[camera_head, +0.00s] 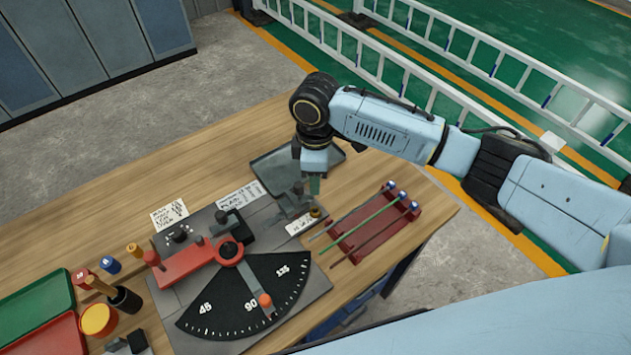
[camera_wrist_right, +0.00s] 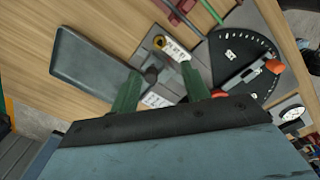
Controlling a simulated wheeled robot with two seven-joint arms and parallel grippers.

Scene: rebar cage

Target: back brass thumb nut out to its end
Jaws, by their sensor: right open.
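The brass thumb nut (camera_head: 315,212) is a small gold-coloured knob at the right end of the grey stop fixture (camera_head: 285,216) on the bench plate. In the right wrist view the brass nut (camera_wrist_right: 160,41) lies beyond the fingertips, apart from them. My right gripper (camera_head: 314,186) points down above the fixture, near the tray's edge. Its two green fingers (camera_wrist_right: 158,88) are open with nothing between them. How far the nut sits along its thread is too small to tell. My left gripper is not in view.
A grey tray (camera_head: 270,170) lies behind the fixture. A red rack (camera_head: 372,226) with several rods stands to the right. A black angle dial (camera_head: 225,305) and a red arm (camera_head: 190,262) are in front. Cups and red and green bins (camera_head: 40,300) stand at left.

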